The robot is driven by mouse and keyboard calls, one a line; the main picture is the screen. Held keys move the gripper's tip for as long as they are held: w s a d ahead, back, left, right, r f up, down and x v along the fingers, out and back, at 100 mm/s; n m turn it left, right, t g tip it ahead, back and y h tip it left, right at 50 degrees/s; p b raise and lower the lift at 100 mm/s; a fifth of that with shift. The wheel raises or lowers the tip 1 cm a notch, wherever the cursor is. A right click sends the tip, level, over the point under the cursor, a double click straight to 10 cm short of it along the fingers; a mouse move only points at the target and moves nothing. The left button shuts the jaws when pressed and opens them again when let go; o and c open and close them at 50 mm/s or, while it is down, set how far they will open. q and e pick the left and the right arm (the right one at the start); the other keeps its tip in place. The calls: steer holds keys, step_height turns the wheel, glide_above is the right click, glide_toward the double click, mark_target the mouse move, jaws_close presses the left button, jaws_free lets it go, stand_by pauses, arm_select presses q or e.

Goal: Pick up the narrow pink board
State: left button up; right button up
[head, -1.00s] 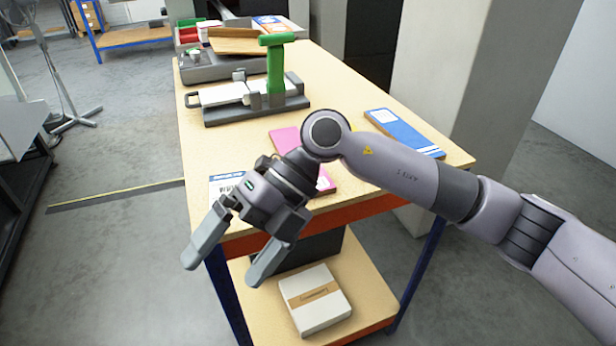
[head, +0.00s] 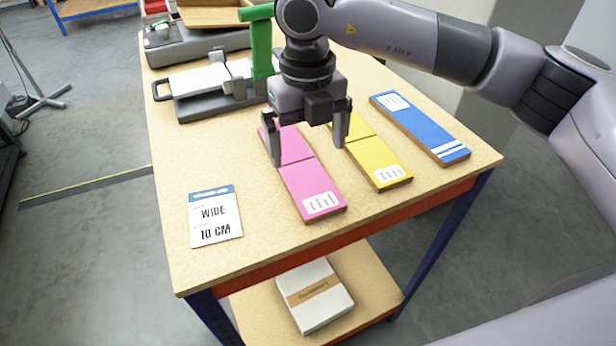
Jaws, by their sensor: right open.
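The pink board (head: 309,184) lies flat on the wooden table top (head: 240,265), with a dark line across it and a white label at its near end. My right gripper (head: 308,155) is open and empty, pointing down over the far part of the pink board. The height of the fingertips above the table is hard to tell. My left gripper is not in view.
A blue board (head: 425,132) lies to the right of the yellow one. A card reading "WIDE 10 CM" (head: 215,216) lies at the left. A grey device with a green handle (head: 262,48) stands behind. A white box (head: 314,295) sits on the lower shelf.

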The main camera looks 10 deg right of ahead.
mark_target(304, 175)
steer(key=f, duration=0.3)
steer(key=f+p, duration=0.1)
steer(key=f, duration=0.1)
steer(key=shift+a+f, duration=0.15)
steer(key=shift+a, duration=0.15)
steer(key=c, duration=1.1)
